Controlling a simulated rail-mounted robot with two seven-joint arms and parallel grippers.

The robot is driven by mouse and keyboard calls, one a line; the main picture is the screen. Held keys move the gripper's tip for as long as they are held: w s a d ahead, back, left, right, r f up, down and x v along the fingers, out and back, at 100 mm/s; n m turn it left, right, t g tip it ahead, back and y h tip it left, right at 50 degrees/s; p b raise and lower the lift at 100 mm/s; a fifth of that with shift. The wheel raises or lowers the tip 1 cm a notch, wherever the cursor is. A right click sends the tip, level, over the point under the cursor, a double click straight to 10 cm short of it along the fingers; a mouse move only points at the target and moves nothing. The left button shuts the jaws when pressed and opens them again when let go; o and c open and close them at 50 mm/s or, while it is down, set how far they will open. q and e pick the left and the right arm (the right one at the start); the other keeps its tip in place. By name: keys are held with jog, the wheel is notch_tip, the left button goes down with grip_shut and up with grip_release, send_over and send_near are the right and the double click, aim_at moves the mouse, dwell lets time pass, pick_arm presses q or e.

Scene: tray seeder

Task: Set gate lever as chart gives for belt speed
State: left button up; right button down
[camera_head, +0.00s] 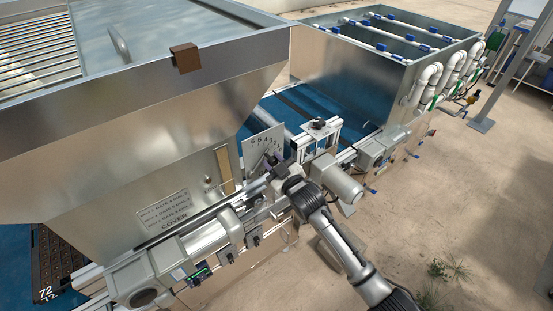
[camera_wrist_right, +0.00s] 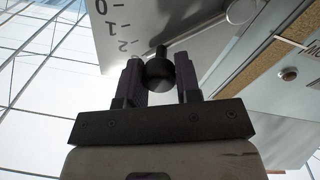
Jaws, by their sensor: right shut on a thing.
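A pale scale plate (camera_head: 262,145) with a row of black numbers stands beside the hopper. In the right wrist view the plate (camera_wrist_right: 125,20) shows 0, 1 and 2. My right gripper (camera_head: 273,169) is at the plate's lower edge. In its wrist view the gripper (camera_wrist_right: 160,65) is shut on the dark round knob of the gate lever (camera_wrist_right: 160,73), beside the 2 mark. The gripper hides the knob in the head view. A lettered plate (camera_head: 163,211) is on the hopper front above the word COVER; its text is too small to read. My left gripper is out of view.
The large metal hopper (camera_head: 130,130) fills the left. A small green-lit display (camera_head: 199,272) sits on the front rail, too small to read. A grey motor (camera_head: 338,182) is just right of my right gripper. A blue belt (camera_head: 300,105) runs behind. Open floor lies at right.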

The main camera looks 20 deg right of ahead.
jog(key=shift+s+a+r+n+p, duration=0.2)
jog(key=shift+a+r+n+p, duration=0.35)
jog(key=shift+n, duration=0.55)
jog(key=c, duration=0.8)
grip_release()
jog(key=shift+f, duration=0.1)
jog(key=v, duration=1.3)
jog(key=shift+s, duration=0.4)
jog(key=shift+d+f, duration=0.1)
